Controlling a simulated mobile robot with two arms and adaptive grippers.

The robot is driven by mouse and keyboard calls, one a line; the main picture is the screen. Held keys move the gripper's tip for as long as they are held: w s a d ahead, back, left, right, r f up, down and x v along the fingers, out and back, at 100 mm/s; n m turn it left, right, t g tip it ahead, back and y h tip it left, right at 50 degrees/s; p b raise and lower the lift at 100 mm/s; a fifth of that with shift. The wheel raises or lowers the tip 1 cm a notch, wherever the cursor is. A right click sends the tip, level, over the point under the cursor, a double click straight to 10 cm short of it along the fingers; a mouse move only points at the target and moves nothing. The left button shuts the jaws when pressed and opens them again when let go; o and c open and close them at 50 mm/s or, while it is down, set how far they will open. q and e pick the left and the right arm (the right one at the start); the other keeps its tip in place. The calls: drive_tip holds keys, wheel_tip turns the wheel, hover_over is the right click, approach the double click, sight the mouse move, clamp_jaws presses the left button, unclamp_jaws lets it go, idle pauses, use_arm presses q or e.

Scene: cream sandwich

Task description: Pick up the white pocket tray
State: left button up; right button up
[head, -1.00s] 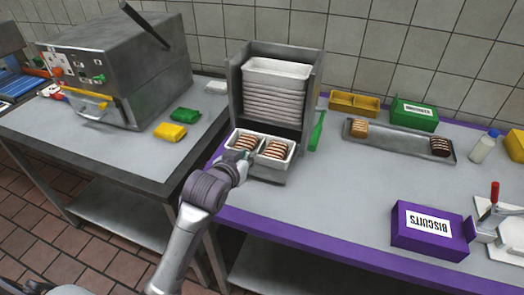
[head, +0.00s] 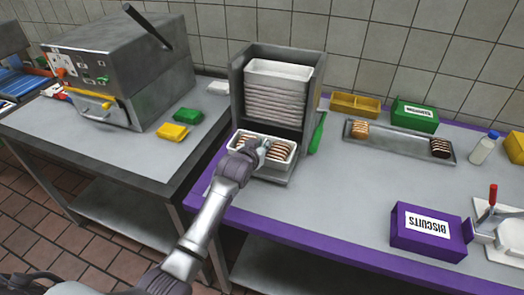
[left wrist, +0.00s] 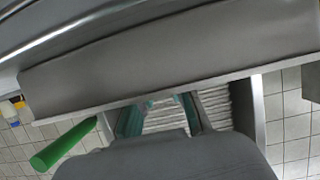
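The white pocket tray (head: 290,156) sits on the front ledge of the grey metal tray dispenser (head: 237,95), with striped brown-and-cream biscuits in its pockets. My left gripper (head: 262,146) is over the middle of this tray and hides part of it. In the left wrist view, the teal-padded fingers of my left gripper (left wrist: 162,115) are apart. Whether they touch the tray is hidden. A stack of white trays (head: 275,95) fills the dispenser behind, and also shows in the left wrist view (left wrist: 218,106). My right gripper is out of view.
A purple biscuit box (head: 428,232), a grey tray with biscuits (head: 400,141) and a bottle (head: 483,148) are further right. Yellow (head: 172,132) and green (head: 187,115) packets lie on the left table. The counter's middle is clear.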

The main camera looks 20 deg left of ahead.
use_arm(q)
drive_tip(key=shift+w+f, duration=0.1)
drive_tip(key=shift+w, duration=0.15)
clamp_jaws()
drive_tip(key=shift+r, duration=0.2)
wheel_tip(320, 180, up, 10)
drive_tip(key=shift+b, duration=0.45)
drive_tip(key=shift+f, duration=0.15)
